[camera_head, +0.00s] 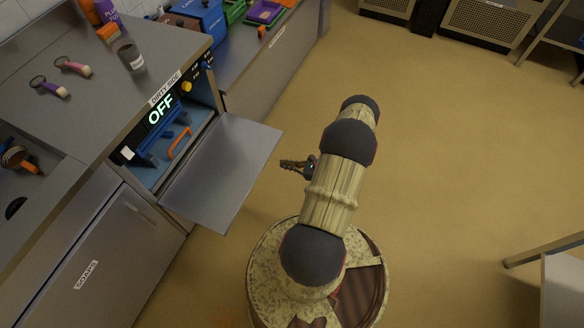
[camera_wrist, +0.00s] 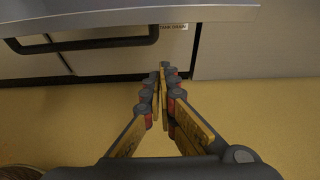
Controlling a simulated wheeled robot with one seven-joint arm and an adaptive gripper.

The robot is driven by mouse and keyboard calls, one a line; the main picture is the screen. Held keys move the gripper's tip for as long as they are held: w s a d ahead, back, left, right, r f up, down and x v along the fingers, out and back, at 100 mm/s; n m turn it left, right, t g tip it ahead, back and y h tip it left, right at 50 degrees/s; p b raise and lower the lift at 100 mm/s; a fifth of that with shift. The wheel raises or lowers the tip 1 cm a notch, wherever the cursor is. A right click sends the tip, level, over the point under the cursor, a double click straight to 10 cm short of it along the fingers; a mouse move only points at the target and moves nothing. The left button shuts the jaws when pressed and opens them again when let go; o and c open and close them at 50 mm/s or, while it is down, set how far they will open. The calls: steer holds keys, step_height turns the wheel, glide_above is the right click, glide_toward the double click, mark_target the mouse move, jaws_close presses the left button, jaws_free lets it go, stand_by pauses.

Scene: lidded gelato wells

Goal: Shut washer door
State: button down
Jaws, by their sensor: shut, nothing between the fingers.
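The washer door (camera_head: 222,172) is a flat grey panel hanging open, folded down and out from the washer opening (camera_head: 165,160) under the counter. A grey edge (camera_wrist: 130,16), likely the door's, crosses the top of that view.
Counter (camera_head: 100,60) holds two brushes (camera_head: 74,66) and a dark cup (camera_head: 131,58). A grey cabinet (camera_head: 110,255) labelled "SOAPS" stands below, left of the door. Open yellow floor (camera_head: 440,150) lies to the right; a table (camera_head: 562,285) stands at lower right.

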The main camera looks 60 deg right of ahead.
steer(key=shift+w+a+r+b, duration=0.1)
steer(key=shift+w+r+b, duration=0.5)
steer(key=shift+w, duration=0.45)
steer(key=shift+w+a+r+b, duration=0.1)
steer(key=shift+w+r+b, duration=0.3)
steer(key=shift+w+r, duration=0.45)
steer(key=shift+w, duration=0.15)
